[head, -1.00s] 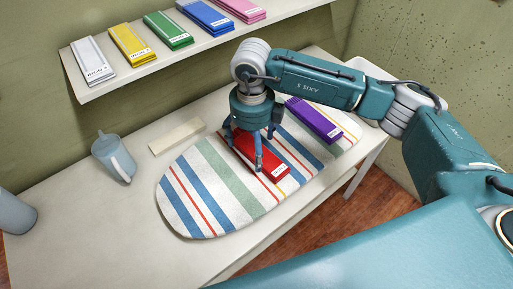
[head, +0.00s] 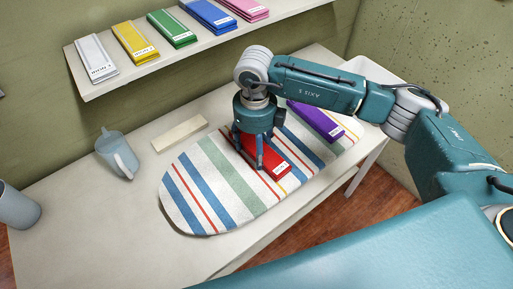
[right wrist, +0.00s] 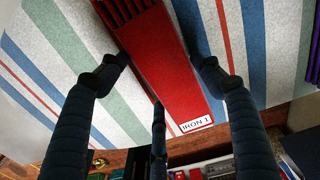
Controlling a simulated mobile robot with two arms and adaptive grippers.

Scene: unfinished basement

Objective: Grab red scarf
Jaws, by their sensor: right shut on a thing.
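The red scarf (head: 270,167) is a folded flat strip with a white label, lying on the striped ironing board (head: 208,160). My right gripper (head: 254,158) reaches down over it from above, its fingers shut on the scarf. In the right wrist view the red scarf (right wrist: 163,65) lies between the fingers, its label reading "IRON 1"; two fingertips flank its long sides and a third finger shows below. The scarf still appears to rest on the board. My left gripper is not in view.
A folded purple scarf (head: 316,121) lies on the board close to my right gripper. A shelf (head: 115,84) above holds several folded scarves. A blue-grey jug (head: 117,153) and a pale flat block (head: 180,133) sit on the table (head: 85,218). The table's left front is clear.

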